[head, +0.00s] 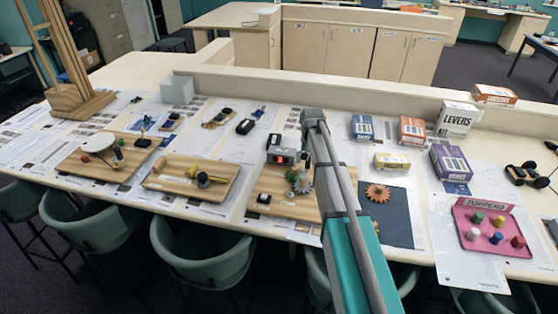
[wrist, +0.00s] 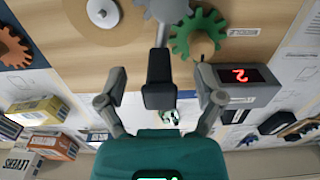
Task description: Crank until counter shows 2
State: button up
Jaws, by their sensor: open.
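In the wrist view, the counter (wrist: 240,75) is a grey box with a red digit that reads 2. It also shows in the head view (head: 284,155), on a wooden board (head: 282,205). A green gear (wrist: 196,33) meshes with a grey gear (wrist: 166,8), cut off by the top edge. A grey rod with a dark block-shaped handle (wrist: 159,92), seemingly the crank, reaches down from the grey gear. My gripper (wrist: 159,76) is open, with one finger on each side of the handle and gaps between. In the head view my arm hides part of the board.
An orange gear (head: 378,192) lies on a dark mat right of my arm. Several kit boxes, including a white LEVERS box (head: 457,118), stand behind it. A pink peg board (head: 487,243) is at right. A wooden board with a yellow part (head: 160,176) is at left.

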jog(key=shift+r+p, duration=3.6)
jog(key=shift+r, duration=0.2)
jog(key=shift+s+f, duration=0.15)
jog(key=shift+s, duration=0.1)
jog(key=s+f+n+b, duration=0.1)
jog(key=s+f+b, duration=0.2)
jog(key=s, duration=1.1)
jog(key=s+a+f+n+b, duration=0.1)
jog(key=s+f+b, duration=0.3)
jog(key=s, duration=1)
jog(key=shift+s+a+f+n+b, duration=0.25)
jog(key=shift+n+b, duration=0.15)
jog(key=shift+n, duration=0.4)
